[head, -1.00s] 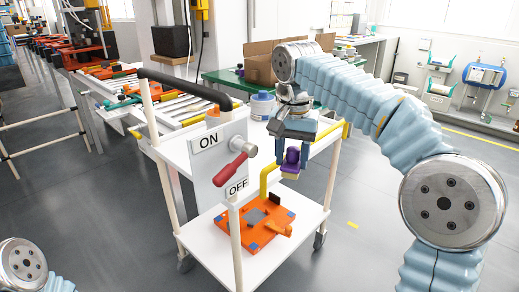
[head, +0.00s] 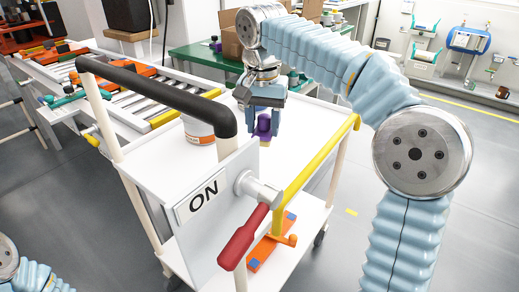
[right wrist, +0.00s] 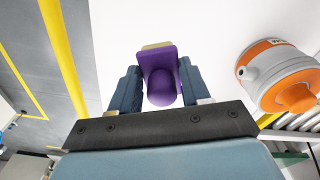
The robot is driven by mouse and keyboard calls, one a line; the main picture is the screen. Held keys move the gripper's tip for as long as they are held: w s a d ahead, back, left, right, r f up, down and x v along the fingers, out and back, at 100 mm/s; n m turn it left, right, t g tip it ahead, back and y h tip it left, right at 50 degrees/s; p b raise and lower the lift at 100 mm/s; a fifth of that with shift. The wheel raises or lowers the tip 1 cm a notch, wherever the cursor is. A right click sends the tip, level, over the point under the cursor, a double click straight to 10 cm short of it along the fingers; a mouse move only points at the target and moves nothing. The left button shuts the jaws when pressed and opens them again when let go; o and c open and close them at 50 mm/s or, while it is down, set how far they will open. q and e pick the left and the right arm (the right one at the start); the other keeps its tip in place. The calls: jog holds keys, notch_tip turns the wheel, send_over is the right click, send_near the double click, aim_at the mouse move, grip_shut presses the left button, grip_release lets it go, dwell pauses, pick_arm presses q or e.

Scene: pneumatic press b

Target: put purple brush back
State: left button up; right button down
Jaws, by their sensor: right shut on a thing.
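The purple brush (head: 264,126) has a rounded purple body and a pale tan strip at its end. My right gripper (head: 263,112) is shut on it and holds it over the back right part of the white cart's top shelf (head: 150,172). I cannot tell whether the brush touches the shelf. In the right wrist view, the brush (right wrist: 164,85) sits between the two blue-grey fingers (right wrist: 161,92), with the tan end pointing away. My left gripper is out of view.
A white tub with an orange band (head: 199,128) stands on the shelf, left of the brush. The ON panel (head: 205,215) with its red lever (head: 243,238) and a black handle bar (head: 160,90) rise at the front. A yellow rail (head: 315,165) edges the right side.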

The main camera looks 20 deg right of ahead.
aim_at(263, 146)
notch_tip(263, 146, down, 6)
jog(key=shift+f+b, duration=0.15)
jog(key=shift+b, duration=0.45)
jog(key=shift+f, duration=0.1)
jog(key=c, duration=0.5)
grip_release()
jog(key=r+p, duration=0.1)
jog(key=r, duration=0.3)
jog(key=r+p, duration=0.1)
jog(key=r, duration=0.2)
jog(key=r+p, duration=0.1)
jog(key=r, duration=0.3)
jog(key=shift+s+a+r, duration=0.25)
jog(key=shift+s+r, duration=0.05)
jog(key=shift+r, duration=0.3)
